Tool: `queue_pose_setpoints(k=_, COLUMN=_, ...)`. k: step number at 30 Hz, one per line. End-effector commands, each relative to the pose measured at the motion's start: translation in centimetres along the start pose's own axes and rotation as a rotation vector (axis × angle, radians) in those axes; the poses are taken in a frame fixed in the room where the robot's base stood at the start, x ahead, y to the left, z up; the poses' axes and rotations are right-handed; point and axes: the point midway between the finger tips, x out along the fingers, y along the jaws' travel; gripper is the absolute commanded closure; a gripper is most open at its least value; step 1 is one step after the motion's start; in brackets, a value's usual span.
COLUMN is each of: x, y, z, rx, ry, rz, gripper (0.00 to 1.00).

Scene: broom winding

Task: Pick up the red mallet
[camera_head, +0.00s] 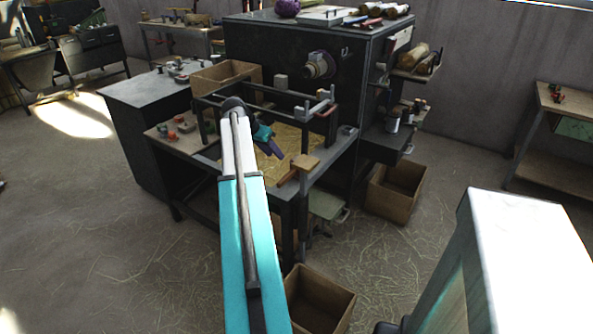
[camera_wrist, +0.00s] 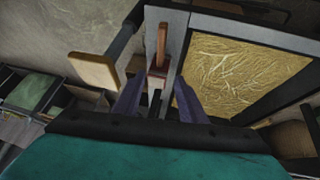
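A small reddish-brown mallet (camera_wrist: 161,46) lies on the grey rail of the bench frame, ahead of my fingers in the wrist view. Its handle points up the picture and its reddish head (camera_wrist: 156,77) sits nearer to me. In the head view it seems to be the brown bar (camera_head: 287,177) at the frame's near corner, small and hard to make out. My gripper (camera_wrist: 157,87) is open, its purple fingers on either side of the line to the mallet's head, with nothing held. In the head view my gripper (camera_head: 276,152) is above the straw, angled toward that corner.
A tan block on a dark rod (camera_wrist: 95,70) stands close left of the mallet. A straw-filled tray (camera_wrist: 240,65) is to the right. In the head view a green stool (camera_head: 326,205) and cardboard boxes (camera_head: 395,195) stand below. Dark rails (camera_head: 262,88) surround the tray.

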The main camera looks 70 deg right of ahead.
Motion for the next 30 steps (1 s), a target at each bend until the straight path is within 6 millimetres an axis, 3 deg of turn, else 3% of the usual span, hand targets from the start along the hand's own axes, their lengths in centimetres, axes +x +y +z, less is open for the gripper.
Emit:
queue_pose_setpoints(k=11, x=0.8, y=-0.1, z=0.1, rx=-0.003, ry=-0.002, rz=0.0, gripper=0.62)
queue_pose_setpoints(k=30, x=8.3, y=-0.2, z=0.2, rx=-0.004, ry=-0.002, rz=-0.001, gripper=0.62)
